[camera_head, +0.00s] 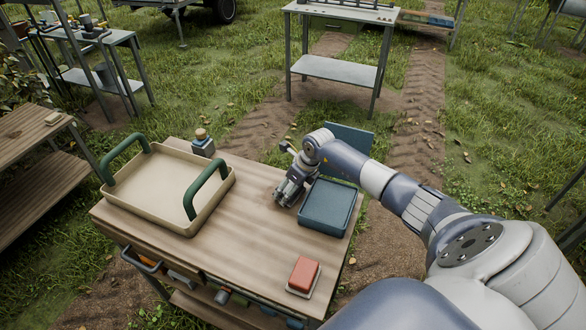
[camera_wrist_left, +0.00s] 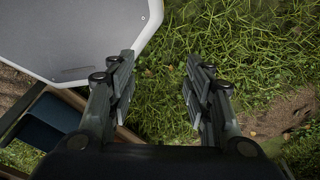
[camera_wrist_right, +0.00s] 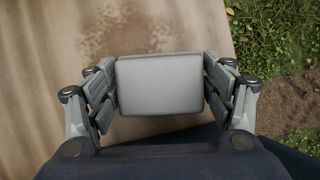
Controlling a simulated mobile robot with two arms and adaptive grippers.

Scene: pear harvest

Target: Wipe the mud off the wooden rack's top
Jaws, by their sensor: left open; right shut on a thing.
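The wooden rack's top (camera_head: 241,238) is in the middle of the head view. In the right wrist view a brown mud patch (camera_wrist_right: 132,28) lies on the wooden top (camera_wrist_right: 62,75), just beyond my right gripper (camera_wrist_right: 160,82). That gripper is shut on a flat pale grey block (camera_wrist_right: 160,84), with a finger at each side. In the head view my right gripper (camera_head: 289,190) is low over the top, beside the blue tray, and hides the block. My left gripper (camera_wrist_left: 160,80) is open and empty over grass in the left wrist view; it is outside the head view.
A beige tray (camera_head: 154,191) with green handles stands on the left of the top, a small bottle (camera_head: 203,145) behind it. A blue tray (camera_head: 327,208) is at the right edge. A red block (camera_head: 304,272) sits on a pale dish near the front. The middle is clear.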

